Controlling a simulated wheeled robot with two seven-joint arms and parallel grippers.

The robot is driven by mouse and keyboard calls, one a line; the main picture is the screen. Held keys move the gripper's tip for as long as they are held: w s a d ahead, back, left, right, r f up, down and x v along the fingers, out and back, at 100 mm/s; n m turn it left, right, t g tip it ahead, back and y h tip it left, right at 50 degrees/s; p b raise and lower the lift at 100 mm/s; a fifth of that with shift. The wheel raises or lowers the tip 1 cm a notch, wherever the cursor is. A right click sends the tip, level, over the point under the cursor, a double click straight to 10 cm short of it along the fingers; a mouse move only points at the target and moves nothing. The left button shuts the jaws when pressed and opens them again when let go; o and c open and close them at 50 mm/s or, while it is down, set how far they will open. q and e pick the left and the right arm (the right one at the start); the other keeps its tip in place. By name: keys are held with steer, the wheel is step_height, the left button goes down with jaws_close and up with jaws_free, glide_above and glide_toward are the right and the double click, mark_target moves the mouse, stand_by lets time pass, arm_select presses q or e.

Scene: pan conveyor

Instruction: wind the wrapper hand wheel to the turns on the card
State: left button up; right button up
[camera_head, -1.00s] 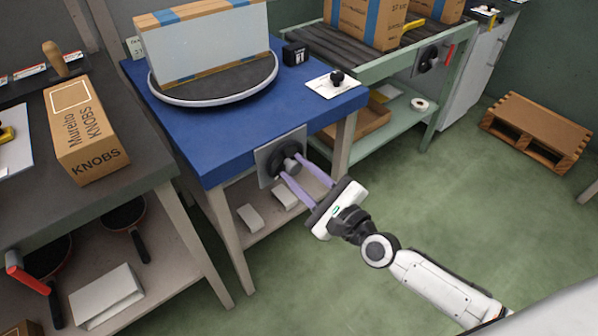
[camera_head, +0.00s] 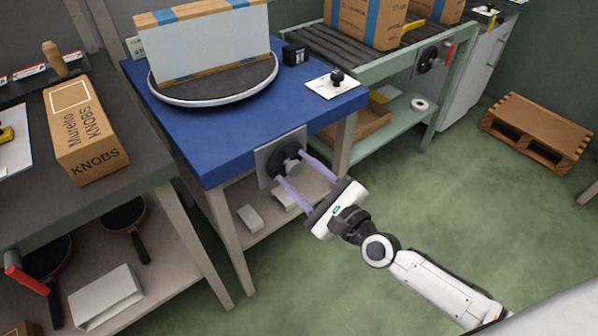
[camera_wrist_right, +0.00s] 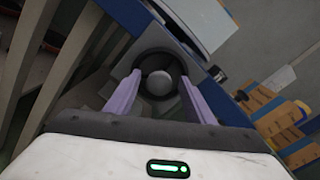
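The hand wheel (camera_head: 287,160) is dark with a pale round hub and sits on a grey plate (camera_head: 264,168) on the front of the blue table. My right gripper (camera_head: 291,167) is open, its two purple fingers on either side of the hub. In the right wrist view the hub (camera_wrist_right: 160,82) lies between the fingers (camera_wrist_right: 159,88) with gaps at both sides. The wrapper turntable (camera_head: 215,96) carries a large box (camera_head: 212,48) with a white face and blue tape. A small card (camera_head: 134,46) stands behind it, partly hidden; I cannot read it surely. My left gripper is not in view.
The blue table (camera_head: 200,135) has a black block (camera_head: 295,54) and a white plate with a black knob (camera_head: 336,84). A roller conveyor (camera_head: 345,50) with cartons is behind right. A knobs carton (camera_head: 84,130) stands on the left bench.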

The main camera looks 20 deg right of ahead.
steer(key=v, duration=1)
steer(key=shift+s+b, duration=0.15)
steer(key=shift+b, duration=0.15)
steer(key=shift+o, duration=0.2)
